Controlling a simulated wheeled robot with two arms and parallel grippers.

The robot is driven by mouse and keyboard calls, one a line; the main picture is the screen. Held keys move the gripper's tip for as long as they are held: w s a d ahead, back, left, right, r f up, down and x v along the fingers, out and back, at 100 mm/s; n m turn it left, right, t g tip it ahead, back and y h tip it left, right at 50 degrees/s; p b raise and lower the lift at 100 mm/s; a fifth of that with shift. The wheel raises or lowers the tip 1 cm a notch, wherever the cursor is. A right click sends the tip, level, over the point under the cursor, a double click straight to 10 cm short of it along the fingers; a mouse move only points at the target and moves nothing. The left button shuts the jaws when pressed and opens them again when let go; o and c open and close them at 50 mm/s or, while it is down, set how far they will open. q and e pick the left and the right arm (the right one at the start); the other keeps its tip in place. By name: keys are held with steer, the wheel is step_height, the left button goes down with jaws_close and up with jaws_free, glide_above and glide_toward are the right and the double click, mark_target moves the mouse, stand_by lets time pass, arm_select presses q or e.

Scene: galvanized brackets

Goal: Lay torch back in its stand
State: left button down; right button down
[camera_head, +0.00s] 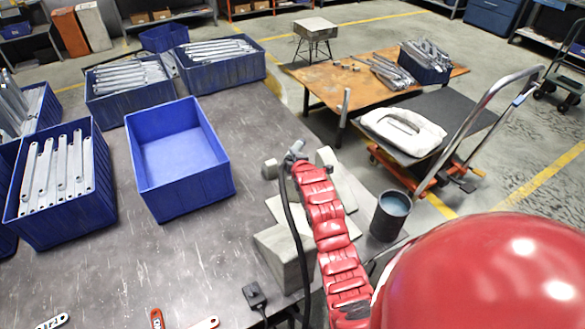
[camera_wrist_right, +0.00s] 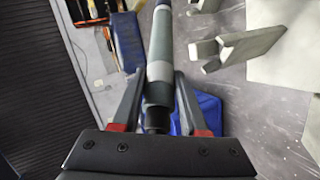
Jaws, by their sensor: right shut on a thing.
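The torch, a grey cylinder (camera_wrist_right: 161,45), lies between the two fingers of my right gripper (camera_wrist_right: 160,76) in the right wrist view. The gripper is shut on it. In the head view my red right arm reaches over the table's right edge, and the torch's small grey end (camera_head: 297,149) shows beyond it. The gripper's fingers are mostly hidden there. The stand, pale grey notched supports (camera_wrist_right: 235,46), is to the right of the torch in the wrist view, apart from it. In the head view a pale support (camera_head: 270,169) shows beside the arm. My left gripper is not in view.
A black cable (camera_head: 291,215) hangs from the torch to a small dark box (camera_head: 255,296). A pale block (camera_head: 279,257) and a dark cup (camera_head: 391,215) flank my arm. An empty blue bin (camera_head: 180,195) and several bracket-filled bins stand left. The central tabletop is clear.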

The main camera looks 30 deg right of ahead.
steer(key=shift+r, duration=0.35)
steer(key=shift+w+d+r+p, duration=0.15)
steer(key=shift+r+p, duration=0.05)
steer(key=shift+p, duration=0.2)
steer(key=shift+w+d+p, duration=0.45)
steer(key=shift+p, duration=0.6)
steer(key=shift+w+d+f+p, duration=0.25)
steer(key=shift+f+p, duration=0.1)
steer(key=shift+p, duration=0.1)
steer(key=shift+f+t, duration=0.2)
steer(key=shift+t, duration=0.1)
steer(key=shift+f+b, duration=0.45)
steer(key=shift+f, duration=0.65)
step_height(320, 180, down, 4)
steer(key=shift+r+b, duration=0.1)
steer(key=shift+b, duration=0.9)
step_height(320, 180, down, 3)
steer(key=b, duration=0.3)
steer(key=shift+a+r+b, duration=0.1)
steer(key=shift+r+b, duration=0.1)
steer(key=shift+b, duration=0.2)
steer(key=shift+f+b, duration=0.35)
steer(key=shift+b, duration=0.25)
steer(key=shift+f, duration=0.1)
